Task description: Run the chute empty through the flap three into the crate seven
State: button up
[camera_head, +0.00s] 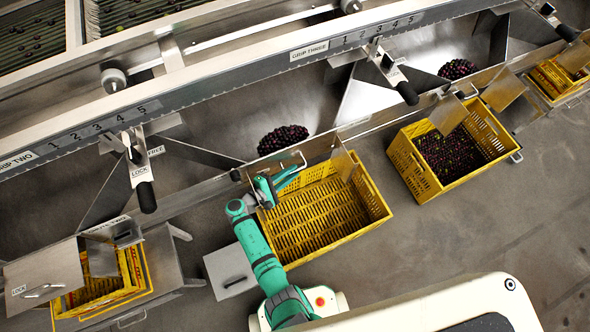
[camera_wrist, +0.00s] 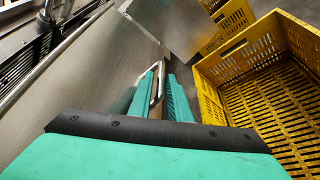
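A metal handle (camera_head: 291,156) stands at the lower lip of the middle chute (camera_head: 300,95), and it also shows in the wrist view (camera_wrist: 159,82). My gripper (camera_head: 295,172) is beside this handle. In the wrist view the green fingers (camera_wrist: 163,75) are apart, with the handle bar between or just beyond them; contact cannot be told. A dark heap of fruit (camera_head: 283,139) lies low in this chute. The yellow crate (camera_head: 378,205) below the handle looks empty, and its slatted floor shows in the wrist view (camera_wrist: 270,105). No crate number is readable.
An upright metal plate (camera_head: 345,163) stands at the crate's back edge; it appears close ahead in the wrist view (camera_wrist: 175,22). A lock lever (camera_head: 142,180) hangs to the left. Another crate (camera_head: 410,165), filled with fruit, stands to the right. The floor (camera_head: 450,250) in front is clear.

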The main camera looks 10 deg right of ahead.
jog(key=shift+x, duration=1.05)
jog(key=shift+d, duration=0.2)
jog(key=shift+s, duration=0.1)
grip_shut()
jog(key=shift+a, duration=0.1)
jog(key=shift+a, duration=0.15)
jog(key=shift+n, duration=0.3)
